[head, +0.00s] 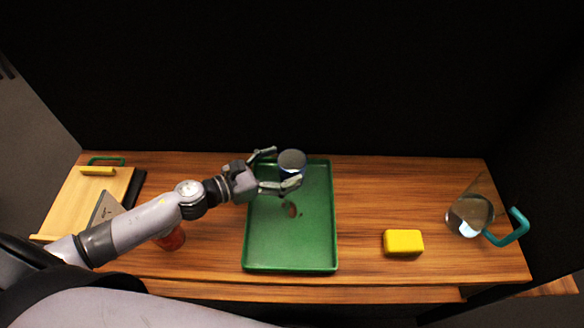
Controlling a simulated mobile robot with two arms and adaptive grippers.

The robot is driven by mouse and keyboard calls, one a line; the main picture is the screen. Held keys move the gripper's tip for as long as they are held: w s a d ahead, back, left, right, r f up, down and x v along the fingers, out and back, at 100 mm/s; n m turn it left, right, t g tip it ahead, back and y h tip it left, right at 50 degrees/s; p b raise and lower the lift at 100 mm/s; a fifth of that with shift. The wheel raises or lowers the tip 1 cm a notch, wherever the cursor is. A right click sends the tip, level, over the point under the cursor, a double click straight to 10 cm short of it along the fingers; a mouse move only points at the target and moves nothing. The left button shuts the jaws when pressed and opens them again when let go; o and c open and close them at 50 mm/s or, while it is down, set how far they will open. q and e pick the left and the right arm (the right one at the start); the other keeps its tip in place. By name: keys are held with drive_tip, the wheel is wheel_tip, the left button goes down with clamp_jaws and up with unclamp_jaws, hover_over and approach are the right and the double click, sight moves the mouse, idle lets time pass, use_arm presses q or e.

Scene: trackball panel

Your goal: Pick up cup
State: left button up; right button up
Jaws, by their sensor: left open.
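A small blue-grey cup (292,161) stands at the back of the green tray (318,235), near the tray's far edge. My left gripper (284,169) reaches in from the left with its two fingers spread. One finger is on the far left side of the cup and the other passes in front of its lower part. I cannot tell whether the fingers touch the cup. My right gripper is not in view.
A yellow block (403,242) and a clear pitcher (470,213) with a teal handle stand on the wooden table (370,190) to the right. A wooden board (70,205) lies at the left. A red object (172,240) is partly hidden under my left arm.

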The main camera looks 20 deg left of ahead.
sight(303, 159)
use_arm(q)
drive_tip(key=x, duration=0.3)
drive_tip(key=shift+w+d+p, duration=0.1)
drive_tip(key=shift+w+p, duration=0.1)
drive_tip(key=shift+p, duration=0.2)
drive_tip(key=shift+c, duration=0.4)
drive_tip(key=c, duration=1.3)
